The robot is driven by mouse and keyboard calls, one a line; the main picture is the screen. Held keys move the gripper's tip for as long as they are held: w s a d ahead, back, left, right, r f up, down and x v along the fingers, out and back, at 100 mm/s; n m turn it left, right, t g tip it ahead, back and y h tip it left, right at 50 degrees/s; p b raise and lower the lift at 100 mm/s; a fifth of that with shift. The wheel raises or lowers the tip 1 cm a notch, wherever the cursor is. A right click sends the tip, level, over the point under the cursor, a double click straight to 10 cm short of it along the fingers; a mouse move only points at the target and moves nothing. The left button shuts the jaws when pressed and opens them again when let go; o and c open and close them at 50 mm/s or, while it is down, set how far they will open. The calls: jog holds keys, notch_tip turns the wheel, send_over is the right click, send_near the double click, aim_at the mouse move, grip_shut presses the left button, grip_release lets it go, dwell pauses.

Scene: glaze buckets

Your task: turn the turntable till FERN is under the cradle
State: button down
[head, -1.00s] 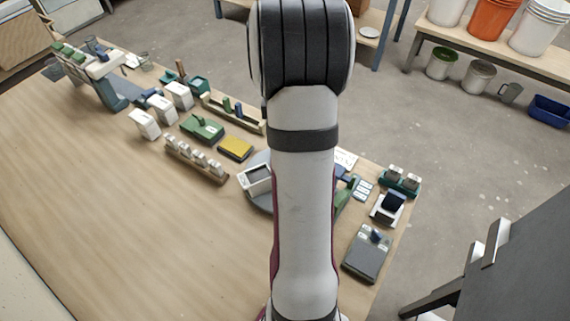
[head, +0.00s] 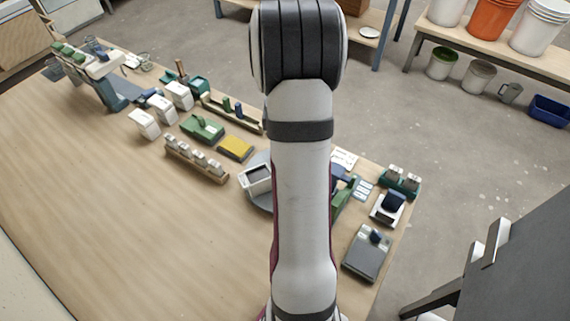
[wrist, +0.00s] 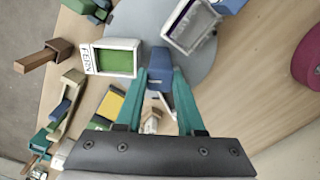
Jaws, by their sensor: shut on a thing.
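The turntable is a grey disc (head: 258,203), mostly hidden behind my arm in the head view; part of it also shows in the wrist view (wrist: 145,18). In the wrist view, a white square bucket with green inside, the FERN bucket (wrist: 137,58), stands at its left edge. A second white bucket with a grey inside (wrist: 190,27) stands to its right; its label is not readable. My gripper (wrist: 160,76) has its teal fingers shut on a blue peg (wrist: 159,62) at the disc's edge, between the two buckets. I cannot make out the cradle for sure.
Beside the turntable lie a yellow block (head: 236,147), a green block (head: 201,128) and a rack of small white pots (head: 197,160). A grey scale-like box (head: 367,253) and a white stand (head: 387,208) are at the right. The table's left front is clear.

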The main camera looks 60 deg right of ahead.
jog(key=m, duration=0.6)
jog(key=shift+m, duration=1)
jog(key=m, duration=0.7)
jog(key=shift+m, duration=0.5)
